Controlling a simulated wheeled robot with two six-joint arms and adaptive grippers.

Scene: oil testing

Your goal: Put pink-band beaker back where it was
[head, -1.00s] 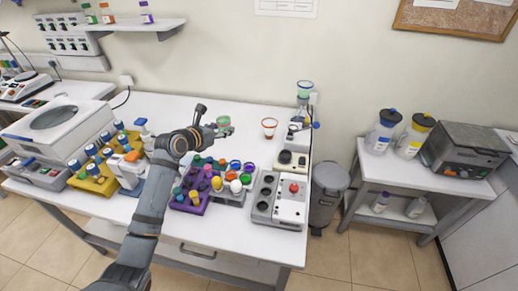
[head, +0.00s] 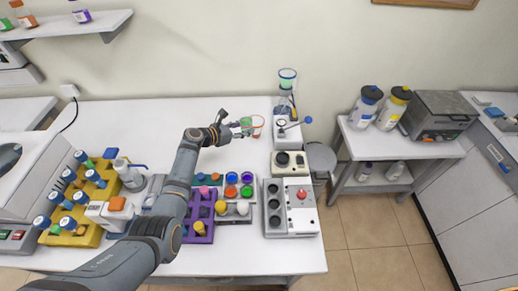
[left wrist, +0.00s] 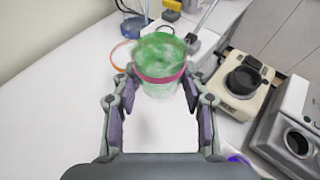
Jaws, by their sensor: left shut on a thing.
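My left gripper (left wrist: 158,92) is shut on the pink-band beaker (left wrist: 160,68), a clear beaker with green contents and a pink band around it. The fingers press on its two sides. In the head view, the left gripper (head: 240,127) and the held beaker (head: 246,122) are over the back part of the white table. The beaker looks roughly upright; whether its base touches the table cannot be told. An orange-rimmed beaker (head: 258,122) stands close to its right in the head view. My right gripper is not in view.
A purple rack (head: 199,232) is nearer. The table's back left is clear.

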